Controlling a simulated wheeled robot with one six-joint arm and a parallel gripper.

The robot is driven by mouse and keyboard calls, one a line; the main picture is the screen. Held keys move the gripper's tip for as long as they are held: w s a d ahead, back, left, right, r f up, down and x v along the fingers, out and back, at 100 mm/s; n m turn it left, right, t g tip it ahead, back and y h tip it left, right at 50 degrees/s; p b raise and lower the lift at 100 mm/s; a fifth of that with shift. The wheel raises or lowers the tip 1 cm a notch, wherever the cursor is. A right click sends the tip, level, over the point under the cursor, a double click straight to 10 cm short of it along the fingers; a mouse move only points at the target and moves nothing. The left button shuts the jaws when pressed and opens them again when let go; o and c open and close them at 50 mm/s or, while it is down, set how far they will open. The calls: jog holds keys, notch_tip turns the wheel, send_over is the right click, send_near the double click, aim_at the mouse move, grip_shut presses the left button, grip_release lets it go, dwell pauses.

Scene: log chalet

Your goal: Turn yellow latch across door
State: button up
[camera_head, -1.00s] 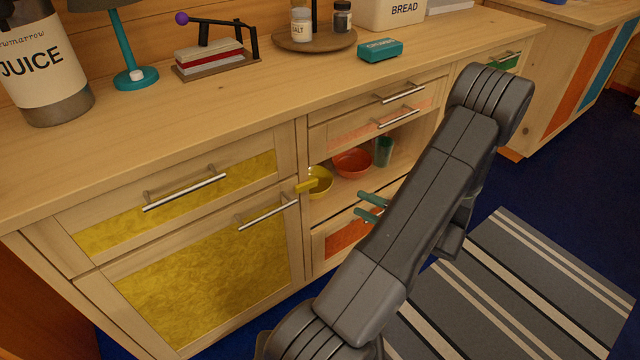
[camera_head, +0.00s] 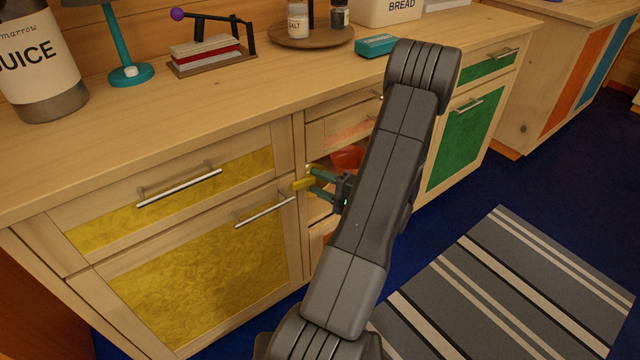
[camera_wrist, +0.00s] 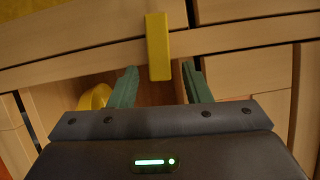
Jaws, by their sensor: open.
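The yellow latch (camera_head: 304,183) is a small bar on the cabinet frame beside the yellow door (camera_head: 205,270), near the door's upper right corner. In the wrist view the latch (camera_wrist: 158,47) points down the picture, its lower end between my fingers. My gripper (camera_head: 314,180) has teal fingers and is at the latch. The wrist view shows my gripper (camera_wrist: 158,80) open, with a finger on each side of the latch and gaps visible on both sides. My arm hides part of the shelf and the lower drawer.
A door handle (camera_head: 265,212) is left of the latch, and a drawer handle (camera_head: 180,187) is above it. A red bowl (camera_head: 347,158) is on the open shelf behind my gripper. A yellow bowl (camera_wrist: 95,97) also shows there. The striped rug (camera_head: 500,290) lies on clear floor.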

grip_shut()
jog(key=shift+n+g+b, duration=0.3)
jog(key=shift+n+b, duration=0.1)
jog(key=shift+b, duration=0.25)
jog(key=shift+r, duration=0.1)
grip_release()
